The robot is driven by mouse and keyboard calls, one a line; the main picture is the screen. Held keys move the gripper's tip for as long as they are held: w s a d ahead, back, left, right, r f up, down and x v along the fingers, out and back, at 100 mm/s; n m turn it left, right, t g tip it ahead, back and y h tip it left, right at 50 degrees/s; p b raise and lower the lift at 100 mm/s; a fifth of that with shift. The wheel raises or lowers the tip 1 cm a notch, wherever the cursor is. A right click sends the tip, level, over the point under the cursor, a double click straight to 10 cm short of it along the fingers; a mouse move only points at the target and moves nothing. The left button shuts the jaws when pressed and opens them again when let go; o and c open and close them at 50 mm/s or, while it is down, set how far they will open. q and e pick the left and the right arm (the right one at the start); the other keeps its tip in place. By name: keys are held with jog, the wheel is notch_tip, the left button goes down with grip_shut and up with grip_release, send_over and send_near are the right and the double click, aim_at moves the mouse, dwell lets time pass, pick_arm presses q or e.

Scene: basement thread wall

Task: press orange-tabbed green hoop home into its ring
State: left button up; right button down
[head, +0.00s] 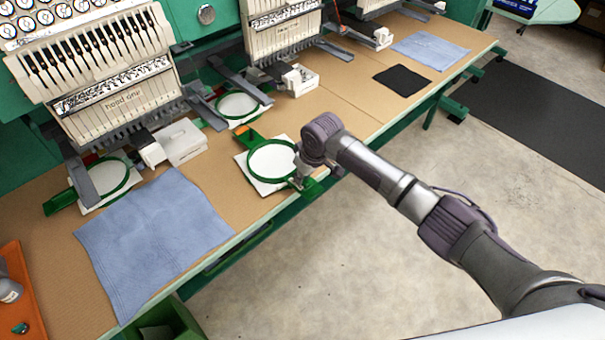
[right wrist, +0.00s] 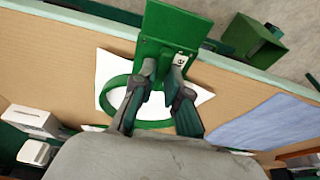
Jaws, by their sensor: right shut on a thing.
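A green hoop (head: 272,160) lies over white cloth (head: 263,186) near the table's front edge, with an orange tab (head: 244,129) close to its far side. In the right wrist view the hoop (right wrist: 136,123) is partly hidden by my fingers. My right gripper (head: 299,180) is at the hoop's near right edge, shut on its clamp end, beside a green plate (right wrist: 175,22). In the wrist view the fingers (right wrist: 165,68) straddle this small part. I cannot tell how deep the hoop sits in its ring. My left gripper is out of view.
Embroidery machines (head: 100,75) line the back, with other green hoops (head: 237,107) under them. A blue cloth (head: 155,240) lies left of the hoop, a black cloth (head: 402,80) to the right. An orange tray (head: 18,290) is at far left. Bare tabletop lies right of the hoop.

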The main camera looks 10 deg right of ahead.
jog(key=shift+f, duration=0.35)
dwell(0.7)
dwell(0.3)
jog(key=c, duration=1.1)
grip_release()
